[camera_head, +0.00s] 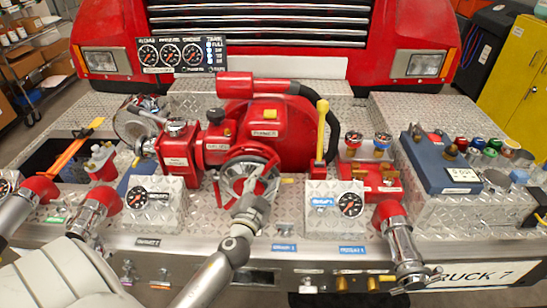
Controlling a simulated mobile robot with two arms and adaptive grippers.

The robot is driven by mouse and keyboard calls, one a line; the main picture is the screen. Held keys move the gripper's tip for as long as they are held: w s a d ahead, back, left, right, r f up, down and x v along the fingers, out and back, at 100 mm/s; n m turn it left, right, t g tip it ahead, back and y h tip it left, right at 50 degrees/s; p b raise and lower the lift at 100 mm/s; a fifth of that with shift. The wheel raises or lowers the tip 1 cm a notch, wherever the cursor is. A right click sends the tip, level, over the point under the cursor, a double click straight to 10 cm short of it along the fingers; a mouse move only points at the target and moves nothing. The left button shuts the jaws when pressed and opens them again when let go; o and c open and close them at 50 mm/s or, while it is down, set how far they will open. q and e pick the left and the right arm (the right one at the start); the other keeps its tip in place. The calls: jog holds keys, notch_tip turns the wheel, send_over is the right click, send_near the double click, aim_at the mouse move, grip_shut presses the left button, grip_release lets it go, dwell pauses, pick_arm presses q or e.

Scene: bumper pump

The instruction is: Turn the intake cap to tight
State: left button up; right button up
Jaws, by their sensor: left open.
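The intake cap (236,170) appears to be the round dark and chrome disc with red bars, low on the front of the red pump (271,130). My left gripper (249,198) comes up from below, right in front of the cap, and hides its lower part. It is open. Its fingers overlap the red bars, and I cannot tell whether they touch them. No mark showing how tight the cap is can be read. My right gripper is not in view.
A yellow lever (322,118) stands right of the pump. Red outlets with chrome ends flank the deck, one at the right (401,242) and one at the left (98,203). Small gauge boxes (156,203) sit beside the cap. A blue box (440,160) is at the right.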

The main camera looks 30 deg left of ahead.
aim_at(272, 165)
pick_arm(q)
jog(key=p+x, duration=0.1)
jog(key=x, duration=0.7)
jog(key=shift+w+f, duration=0.15)
jog(key=shift+w, duration=0.15)
jog(key=shift+c, duration=0.5)
grip_shut()
